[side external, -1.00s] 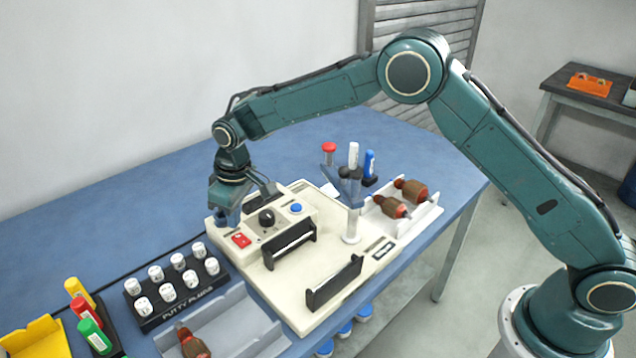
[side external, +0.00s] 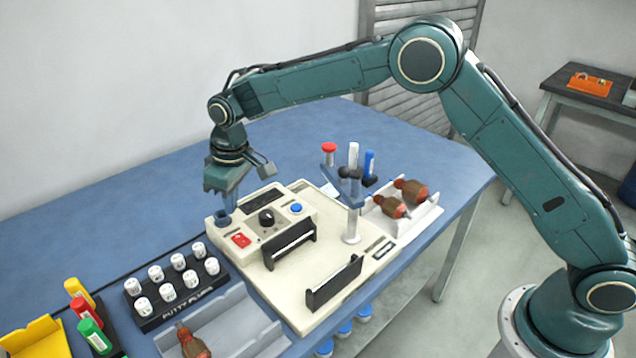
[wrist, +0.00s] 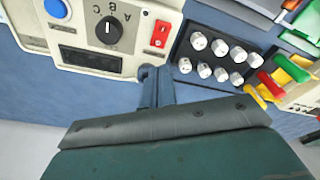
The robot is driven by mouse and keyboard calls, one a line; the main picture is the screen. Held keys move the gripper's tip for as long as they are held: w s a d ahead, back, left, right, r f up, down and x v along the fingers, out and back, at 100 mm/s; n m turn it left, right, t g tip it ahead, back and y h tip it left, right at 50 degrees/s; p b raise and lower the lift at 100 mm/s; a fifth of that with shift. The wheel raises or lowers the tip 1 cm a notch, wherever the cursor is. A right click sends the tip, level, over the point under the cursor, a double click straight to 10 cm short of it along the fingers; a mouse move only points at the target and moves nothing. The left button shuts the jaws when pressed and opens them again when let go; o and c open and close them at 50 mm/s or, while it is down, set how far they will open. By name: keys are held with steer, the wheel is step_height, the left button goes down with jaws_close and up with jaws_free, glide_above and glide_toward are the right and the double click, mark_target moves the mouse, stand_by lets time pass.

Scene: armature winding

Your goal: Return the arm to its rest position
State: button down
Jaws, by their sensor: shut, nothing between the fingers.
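My gripper (side external: 224,214) is shut and empty. It points down at the far left corner of the cream winding machine (side external: 288,295), close to the control panel with the red switch (side external: 241,239), black knob (side external: 267,218) and blue button (side external: 296,208). In the wrist view my gripper (wrist: 150,72) shows beside the panel edge, near the red switch (wrist: 160,34). I cannot tell whether the fingertips touch the machine.
A rack of white putty plugs (side external: 172,286) and a grey tray (side external: 235,325) with one armature (side external: 190,342) stand at the front left. Two armatures lie in the right tray (side external: 425,222). A post with coloured tools (side external: 352,195) rises nearby. The blue table behind is clear.

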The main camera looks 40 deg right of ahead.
steer(key=shift+r, duration=0.1)
steer(key=s+d+r+m+t, duration=0.1)
steer(key=s+d+r, duration=0.6)
steer(key=s+r, duration=0.15)
steer(key=s+d+r+m+t, duration=0.1)
steer(key=s+d+r+m, duration=0.1)
steer(key=s+d+r, duration=0.65)
steer(key=s+d+m+t, duration=0.1)
steer(key=s+d, duration=0.2)
steer(key=s, duration=0.7)
steer(key=s+d+m+t, duration=0.1)
steer(key=s+d, duration=0.3)
steer(key=s, duration=0.7)
steer(key=shift+s+f+m+h, duration=0.15)
steer(key=shift+s+m+h, duration=0.1)
steer(key=shift+m+h, duration=0.2)
steer(key=shift+d, duration=0.1)
